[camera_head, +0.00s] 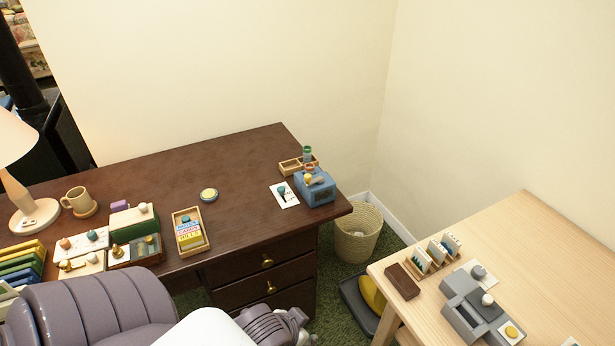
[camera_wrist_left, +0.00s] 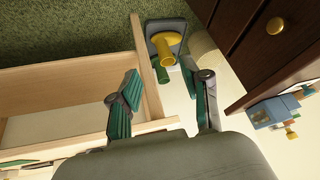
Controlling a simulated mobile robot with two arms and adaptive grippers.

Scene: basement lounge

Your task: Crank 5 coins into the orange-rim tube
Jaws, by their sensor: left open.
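A blue box-shaped device (camera_head: 316,190), which looks like the coin crank, stands at the right end of the dark desk. Small yellow-orange parts (camera_head: 308,178) show on top; I cannot tell whether one is the orange-rim tube. A green-topped cylinder (camera_head: 307,152) stands just behind it by a compartmented wooden tray (camera_head: 290,166). Coins cannot be made out. The blue device also shows at the right of the left wrist view (camera_wrist_left: 268,113). My left gripper (camera_wrist_left: 164,105) is open and empty, well away from the device. My right gripper is not in view.
The dark desk (camera_head: 245,160) has free room left of the device. A white card with a teal knob (camera_head: 284,194) lies beside it. A wastebasket (camera_head: 357,232) stands between the desk and the pale table (camera_head: 530,225). A grey pedal-like object (camera_head: 358,308) is on the floor.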

